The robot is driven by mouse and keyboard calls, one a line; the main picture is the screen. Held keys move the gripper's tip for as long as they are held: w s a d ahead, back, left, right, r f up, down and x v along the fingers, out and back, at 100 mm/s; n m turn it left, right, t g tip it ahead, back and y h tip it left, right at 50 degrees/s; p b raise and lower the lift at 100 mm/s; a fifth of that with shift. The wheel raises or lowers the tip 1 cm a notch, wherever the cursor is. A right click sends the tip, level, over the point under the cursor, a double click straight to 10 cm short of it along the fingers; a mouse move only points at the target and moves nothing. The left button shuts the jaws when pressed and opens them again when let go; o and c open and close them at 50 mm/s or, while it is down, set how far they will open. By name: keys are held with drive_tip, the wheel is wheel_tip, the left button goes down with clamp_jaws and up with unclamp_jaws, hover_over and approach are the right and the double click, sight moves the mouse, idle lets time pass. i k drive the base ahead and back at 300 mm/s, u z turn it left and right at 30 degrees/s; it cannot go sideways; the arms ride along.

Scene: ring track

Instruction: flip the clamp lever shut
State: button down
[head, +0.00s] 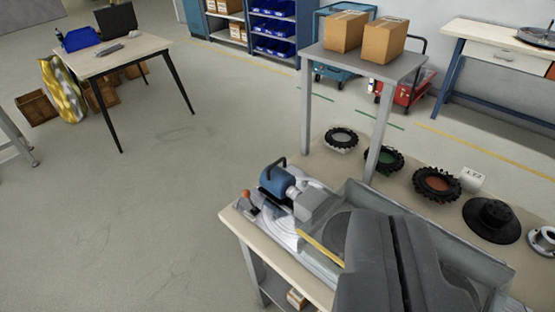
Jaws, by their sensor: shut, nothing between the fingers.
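A small lever with an orange knob (246,196) stands at the near left corner of the pale workbench (237,222). The lever looks roughly upright; its pivot and whether it is clamped are too small to tell. A blue motor-like cylinder (275,182) with a dark handle sits just right of it, beside a grey block (318,205). My gripper (385,218) is large and dark grey at the lower right. It is shut and empty, to the right of the lever and apart from it in the picture. It hides part of the bench behind it.
Black-rimmed wheels (437,185) and a dark hub (490,218) lie along the bench's right part. A grey raised shelf (372,62) carries two cardboard boxes (345,31). The floor (150,220) left of the bench is open. Another table (125,56) stands further back left.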

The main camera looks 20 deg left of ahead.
sight(246, 193)
drive_tip(key=i, duration=0.9)
drive_tip(key=u, duration=0.25)
